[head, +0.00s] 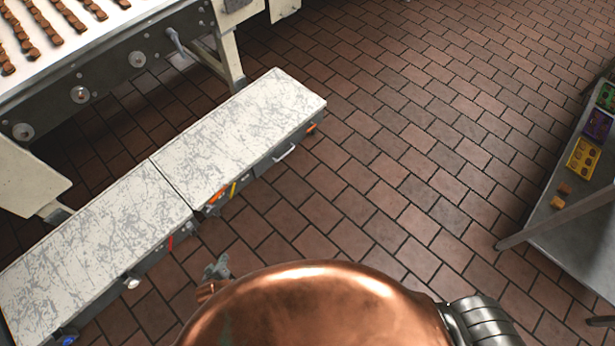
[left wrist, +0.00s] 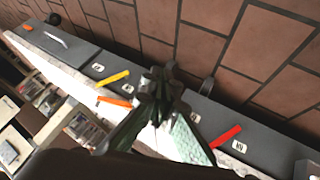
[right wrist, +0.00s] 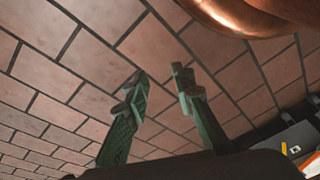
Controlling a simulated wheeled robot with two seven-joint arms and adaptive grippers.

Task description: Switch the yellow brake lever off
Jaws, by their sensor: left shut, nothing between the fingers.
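The yellow brake lever (head: 233,190) is on the dark front side of the low white-topped bench, beside an orange lever (head: 216,197). In the left wrist view the yellow lever (left wrist: 113,78) lies slanted next to the orange lever (left wrist: 114,101), left of my fingers. My left gripper (head: 217,268) is shut and empty, out over the floor in front of the bench. Its closed fingers also show in the left wrist view (left wrist: 158,83). My right gripper (right wrist: 160,82) is open and empty over the floor tiles, with a yellow lever (right wrist: 284,149) at the lower right.
A grey table (head: 560,225) stands at right. Open brick floor lies between.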

